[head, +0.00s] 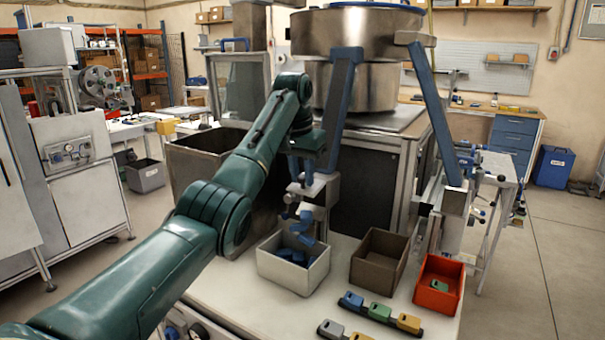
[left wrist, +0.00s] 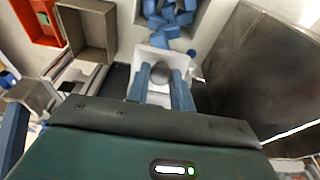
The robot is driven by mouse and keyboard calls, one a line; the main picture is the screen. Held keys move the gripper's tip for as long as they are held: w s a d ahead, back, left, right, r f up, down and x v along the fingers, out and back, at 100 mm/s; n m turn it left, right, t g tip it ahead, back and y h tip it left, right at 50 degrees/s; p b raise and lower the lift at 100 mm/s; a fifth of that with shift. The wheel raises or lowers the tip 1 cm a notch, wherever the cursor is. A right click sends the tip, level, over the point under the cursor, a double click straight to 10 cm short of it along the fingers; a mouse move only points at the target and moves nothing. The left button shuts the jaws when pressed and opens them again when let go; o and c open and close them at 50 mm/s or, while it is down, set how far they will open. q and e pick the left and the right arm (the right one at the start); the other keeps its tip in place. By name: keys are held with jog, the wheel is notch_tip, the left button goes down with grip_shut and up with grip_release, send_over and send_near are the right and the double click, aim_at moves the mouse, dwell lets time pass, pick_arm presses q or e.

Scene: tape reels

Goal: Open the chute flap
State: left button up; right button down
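The metal chute (head: 318,187) stands at the front of the big steel hopper. Blue pieces (head: 306,226) hang in the air between the chute mouth and the white bin (head: 290,274), so the flap appears open. Blue pieces also lie in the bin. My left gripper (head: 296,180) is at the chute, partly hidden by its own arm. The flap itself is hard to make out. My right gripper is out of view.
A brown bin (head: 379,260) and a red bin (head: 439,284) with a green piece stand right of the white bin. Coloured blocks on a dark strip (head: 380,313) lie at the table front. A large dark metal container (head: 205,160) stands left of the chute.

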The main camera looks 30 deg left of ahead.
pick_arm(q)
jog(key=o, duration=0.5)
jog(key=shift+c, duration=0.2)
notch_tip(320, 180, up, 13)
jog(key=s, duration=0.2)
jog(key=shift+s+p, duration=0.2)
jog(key=shift+p, duration=0.2)
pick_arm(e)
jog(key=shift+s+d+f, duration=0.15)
pick_arm(q)
jog(key=shift+f, duration=0.1)
